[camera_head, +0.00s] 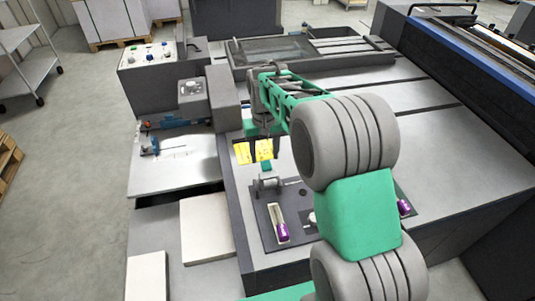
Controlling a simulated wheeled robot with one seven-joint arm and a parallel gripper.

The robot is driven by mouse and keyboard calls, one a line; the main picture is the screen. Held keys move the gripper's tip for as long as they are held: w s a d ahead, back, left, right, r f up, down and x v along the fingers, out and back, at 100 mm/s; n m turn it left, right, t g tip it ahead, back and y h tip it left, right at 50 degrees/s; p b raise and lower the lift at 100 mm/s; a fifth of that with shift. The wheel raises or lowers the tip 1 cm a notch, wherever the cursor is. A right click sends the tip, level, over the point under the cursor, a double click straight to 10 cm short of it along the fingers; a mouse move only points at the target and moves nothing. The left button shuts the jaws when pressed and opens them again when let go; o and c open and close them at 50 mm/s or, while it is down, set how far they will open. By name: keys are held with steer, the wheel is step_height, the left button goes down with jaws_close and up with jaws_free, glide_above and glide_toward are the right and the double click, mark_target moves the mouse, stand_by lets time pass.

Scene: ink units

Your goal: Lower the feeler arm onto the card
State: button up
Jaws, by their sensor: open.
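My gripper (262,128) hangs at the far end of my green and grey arm, pointing down above the machine bed. It is small and dark here, and its fingertips are hard to make out. Two yellow pieces (264,150) lie just below it. On a dark panel nearer me stands a grey cylinder-like fitting (268,184) with a thin rod to its right. A purple-tipped lever (283,231) sits in a pale slot in front of it. I cannot tell which part is the feeler arm or which piece is the card. My arm hides part of the panel.
A second purple-tipped part (404,207) shows right of my arm. A control box (151,57) with knobs stands at the back left. A large machine with a blue edge (490,60) stands at the right. The grey bed (445,150) right of my arm is mostly clear.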

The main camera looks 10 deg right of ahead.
steer(key=shift+f, duration=1.15)
steer(key=shift+d, duration=0.1)
jaws_close()
steer(key=shift+r, duration=0.1)
